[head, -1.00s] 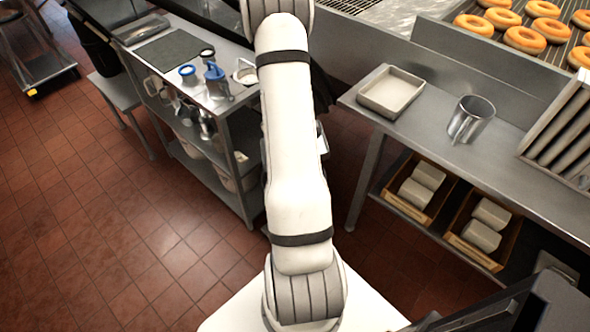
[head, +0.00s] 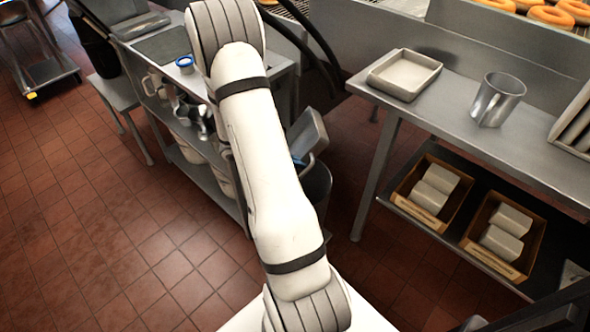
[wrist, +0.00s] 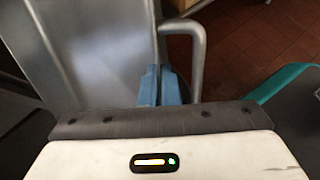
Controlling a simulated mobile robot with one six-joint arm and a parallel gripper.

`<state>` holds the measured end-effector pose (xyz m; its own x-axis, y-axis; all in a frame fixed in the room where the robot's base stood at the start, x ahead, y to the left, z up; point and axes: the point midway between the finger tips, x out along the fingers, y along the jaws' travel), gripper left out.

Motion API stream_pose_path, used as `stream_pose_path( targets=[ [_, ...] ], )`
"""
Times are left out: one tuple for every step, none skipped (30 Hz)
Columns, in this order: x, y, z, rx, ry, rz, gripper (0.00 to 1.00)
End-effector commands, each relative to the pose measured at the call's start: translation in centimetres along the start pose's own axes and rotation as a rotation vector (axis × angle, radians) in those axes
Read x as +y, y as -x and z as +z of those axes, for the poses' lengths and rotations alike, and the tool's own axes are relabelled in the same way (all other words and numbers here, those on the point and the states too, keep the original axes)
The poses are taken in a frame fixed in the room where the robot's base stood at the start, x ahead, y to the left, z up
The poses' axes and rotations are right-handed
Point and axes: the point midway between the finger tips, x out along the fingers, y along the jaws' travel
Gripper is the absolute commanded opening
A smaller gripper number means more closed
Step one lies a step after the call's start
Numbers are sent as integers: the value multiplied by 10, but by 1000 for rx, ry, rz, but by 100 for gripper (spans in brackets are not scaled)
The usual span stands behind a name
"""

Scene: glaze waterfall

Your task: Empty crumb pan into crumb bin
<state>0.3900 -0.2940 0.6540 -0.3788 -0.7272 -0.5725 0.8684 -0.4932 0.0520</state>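The crumb pan (head: 308,130) is a grey metal pan with a loop handle, held tilted behind my arm in the head view. Its broad metal wall (wrist: 100,50) and handle (wrist: 198,60) show in the wrist view. My gripper (wrist: 160,87) has blue fingers close together at the pan's edge beside the handle, and appears shut on the pan. The exact contact is hard to see. A dark bin (head: 316,188), seemingly the crumb bin, stands just below the pan. A dark, teal-rimmed shape (wrist: 287,88) is at right in the wrist view. The pan's inside is hidden.
A steel table on the right bears a shallow tray (head: 405,75) and a metal pitcher (head: 498,98). Boxes of pale blocks (head: 428,190) sit on its lower shelf. A steel cart (head: 225,185) stands behind my arm on the left. The tiled floor (head: 90,230) at left is clear.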

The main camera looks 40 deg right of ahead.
Motion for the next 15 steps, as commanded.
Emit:
stream_pose_path(
  targets=[
    [0, -4, -7, -40, 5, 1, 0],
    [0, -4, -8, -66, 7, 1, 0],
    [0, -5, -8, -100, 10, 2, 0],
    [0, -6, -9, -124, 13, 1, 0],
    [0, -6, -10, -147, 16, 1, 0],
    [0, -7, -11, -178, 18, 1, 0],
    [0, -7, -11, -201, 19, 1, 0],
    [0, -8, -12, -225, 21, 1, 0],
    [-1, -9, -12, -255, 23, -1, 0],
    [-1, -9, -13, -276, 25, -1, 0],
    [-1, -10, -14, -298, 27, 0, 0],
    [-1, -10, -15, -328, 30, 1, 0],
    [-1, -11, -15, -350, 33, 0, 0],
    [-1, -11, -16, -370, 35, 0, 0],
    [-1, -12, -16, -397, 37, -1, 0]
  ],
)
